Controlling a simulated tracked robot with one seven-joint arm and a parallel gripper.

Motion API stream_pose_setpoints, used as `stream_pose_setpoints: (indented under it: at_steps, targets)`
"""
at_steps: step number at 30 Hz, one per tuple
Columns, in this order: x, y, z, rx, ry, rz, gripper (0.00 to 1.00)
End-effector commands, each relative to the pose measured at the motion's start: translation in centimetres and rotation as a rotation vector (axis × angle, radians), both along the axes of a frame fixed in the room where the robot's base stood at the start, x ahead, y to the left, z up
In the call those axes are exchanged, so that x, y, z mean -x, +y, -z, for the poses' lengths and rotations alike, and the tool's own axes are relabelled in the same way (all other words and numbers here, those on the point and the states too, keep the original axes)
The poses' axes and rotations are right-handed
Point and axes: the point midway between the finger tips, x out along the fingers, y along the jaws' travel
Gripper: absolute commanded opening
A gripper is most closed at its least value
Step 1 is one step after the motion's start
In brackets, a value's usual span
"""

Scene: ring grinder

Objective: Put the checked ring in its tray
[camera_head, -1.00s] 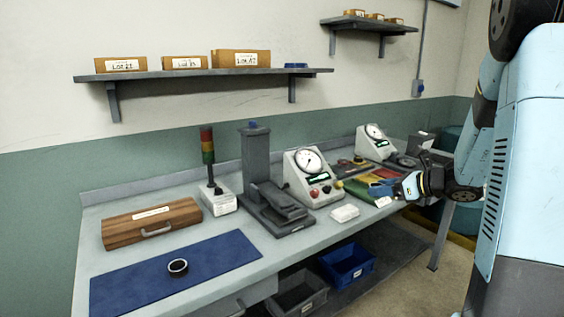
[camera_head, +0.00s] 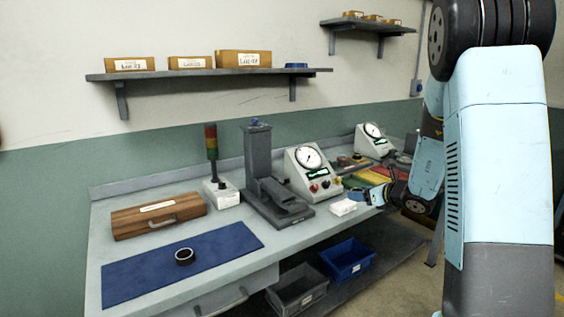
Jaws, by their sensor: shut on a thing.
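A dark ring (camera_head: 184,256) lies flat on the blue mat (camera_head: 135,279) at the front left of the bench. My gripper (camera_head: 380,195) is at the right part of the bench, far from that ring. It is low by the coloured trays (camera_head: 372,177), which show red, yellow and green and are partly covered by my gripper and arm. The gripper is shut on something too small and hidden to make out. I cannot tell which tray it is over, or whether it touches one.
A wooden case (camera_head: 158,216), a signal light (camera_head: 212,160), a grey press (camera_head: 262,180) and two dial gauges, one nearer (camera_head: 313,172), stand along the bench. A white block (camera_head: 343,207) sits close left of my gripper. Grey (camera_head: 297,289) and blue (camera_head: 347,260) bins are below.

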Motion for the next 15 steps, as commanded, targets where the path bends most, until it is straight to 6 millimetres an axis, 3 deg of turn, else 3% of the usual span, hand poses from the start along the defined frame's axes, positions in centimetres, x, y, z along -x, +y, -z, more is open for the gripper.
stream_pose_setpoints:
  at_steps: [6, 15]
  targets:
    - [-2.5, 1.5, 4.4, 0.001, 0.006, 0.132, 0.15]
    - [-3.8, 2.2, 8.0, 0.001, 0.002, 0.249, 0.15]
